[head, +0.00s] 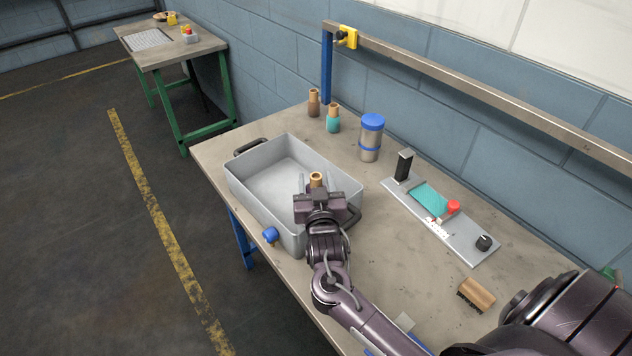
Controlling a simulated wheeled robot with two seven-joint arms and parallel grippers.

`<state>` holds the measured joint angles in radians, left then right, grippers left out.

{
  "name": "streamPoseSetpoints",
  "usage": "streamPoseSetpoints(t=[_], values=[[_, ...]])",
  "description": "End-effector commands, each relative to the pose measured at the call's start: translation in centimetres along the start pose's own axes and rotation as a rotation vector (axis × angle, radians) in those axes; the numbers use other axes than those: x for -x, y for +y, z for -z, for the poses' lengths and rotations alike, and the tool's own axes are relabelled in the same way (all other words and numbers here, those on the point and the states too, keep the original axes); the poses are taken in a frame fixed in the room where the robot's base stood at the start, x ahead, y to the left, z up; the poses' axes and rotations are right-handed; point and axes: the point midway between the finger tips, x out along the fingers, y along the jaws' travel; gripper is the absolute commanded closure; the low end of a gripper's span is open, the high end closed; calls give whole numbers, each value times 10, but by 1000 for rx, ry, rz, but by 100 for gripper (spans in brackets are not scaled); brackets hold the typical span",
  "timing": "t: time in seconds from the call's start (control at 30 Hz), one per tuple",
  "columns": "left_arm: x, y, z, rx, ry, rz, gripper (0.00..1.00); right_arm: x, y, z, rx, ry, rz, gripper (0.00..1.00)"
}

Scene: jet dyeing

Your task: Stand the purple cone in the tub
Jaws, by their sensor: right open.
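The grey metal tub (252,187) stands on the near left part of the workbench. My right gripper (316,182) is over the tub's right end, open, with its fingers spread. A tan cone top (316,178) shows between the fingers. Its body is hidden behind the gripper, so I cannot see its colour or whether it rests on the tub floor. No purple surface is clearly visible on any cone. My left gripper is not in view.
A brown cone (313,103), a teal cone (333,120) and a blue-lidded canister (371,138) stand behind the tub. A control panel (440,220) lies to the right.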

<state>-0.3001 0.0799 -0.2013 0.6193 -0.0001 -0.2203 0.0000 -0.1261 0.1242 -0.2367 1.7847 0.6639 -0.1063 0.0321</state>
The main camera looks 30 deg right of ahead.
Motion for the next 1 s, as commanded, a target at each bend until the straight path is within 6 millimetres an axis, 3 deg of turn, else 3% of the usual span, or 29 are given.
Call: streamPoseSetpoints(t=[0.17, 0.4, 0.6, 1.0], values=[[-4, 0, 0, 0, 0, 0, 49, 23, 0, -2, -2, -2, 1, 53], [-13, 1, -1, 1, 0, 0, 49, 76, 0, -2, -2, -3, 2, 53], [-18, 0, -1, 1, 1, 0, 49, 108, 0, -1, -1, -2, 0, 53], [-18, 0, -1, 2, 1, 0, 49, 120, 0, 2, 0, 1, 0, 53]])
